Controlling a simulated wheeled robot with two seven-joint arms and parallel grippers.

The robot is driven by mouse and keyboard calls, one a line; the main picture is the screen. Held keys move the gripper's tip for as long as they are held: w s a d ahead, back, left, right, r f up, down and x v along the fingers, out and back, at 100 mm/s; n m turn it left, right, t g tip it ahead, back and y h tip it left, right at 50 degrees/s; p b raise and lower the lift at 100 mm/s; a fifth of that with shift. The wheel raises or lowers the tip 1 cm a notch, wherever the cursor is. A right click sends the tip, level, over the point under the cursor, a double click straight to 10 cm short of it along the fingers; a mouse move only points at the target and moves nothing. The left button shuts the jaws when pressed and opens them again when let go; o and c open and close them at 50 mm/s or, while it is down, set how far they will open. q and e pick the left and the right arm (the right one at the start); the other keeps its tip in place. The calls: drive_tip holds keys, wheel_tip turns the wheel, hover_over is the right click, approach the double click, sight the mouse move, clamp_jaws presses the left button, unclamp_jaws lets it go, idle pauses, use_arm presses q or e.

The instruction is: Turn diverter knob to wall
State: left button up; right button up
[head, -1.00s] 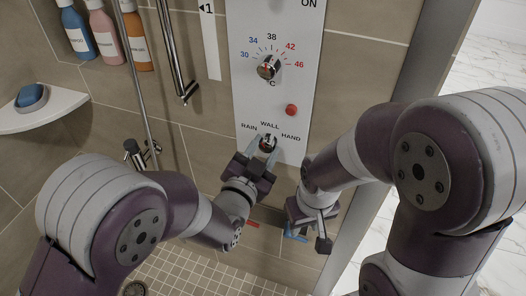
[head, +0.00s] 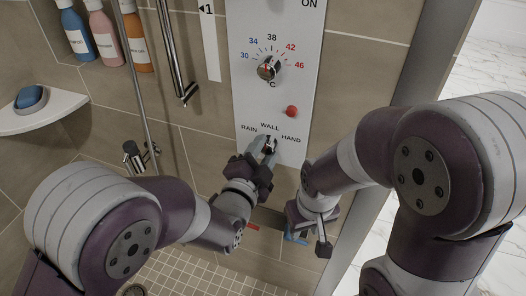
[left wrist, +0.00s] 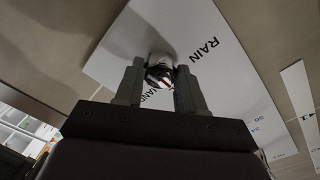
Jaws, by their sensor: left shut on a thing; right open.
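The chrome diverter knob (head: 269,145) is low on the white shower panel (head: 280,110), with RAIN to its left, WALL above and HAND to its right. My left gripper (head: 264,150) is shut on the knob, its fingers on either side. In the left wrist view, the knob (left wrist: 159,72) sits between the two fingertips (left wrist: 160,80). A red mark on it shows near the partly covered HAND label; I cannot tell exactly which label it points at. The WALL label is hidden in that view. My right gripper (head: 308,240) is open and empty, below and right of the knob.
A chrome rail (head: 176,60) stands left of the panel. Bottles (head: 105,35) and a corner shelf (head: 50,112) with a blue item are further left.

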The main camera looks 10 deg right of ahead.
idle(0.3)
use_arm(q)
drive_tip(key=o, duration=1)
drive_tip(key=shift+o, duration=0.2)
drive_tip(key=v, duration=1.2)
drive_tip(key=shift+s+a, duration=0.25)
drive_tip(key=shift+s, duration=0.1)
drive_tip(key=shift+f, duration=0.1)
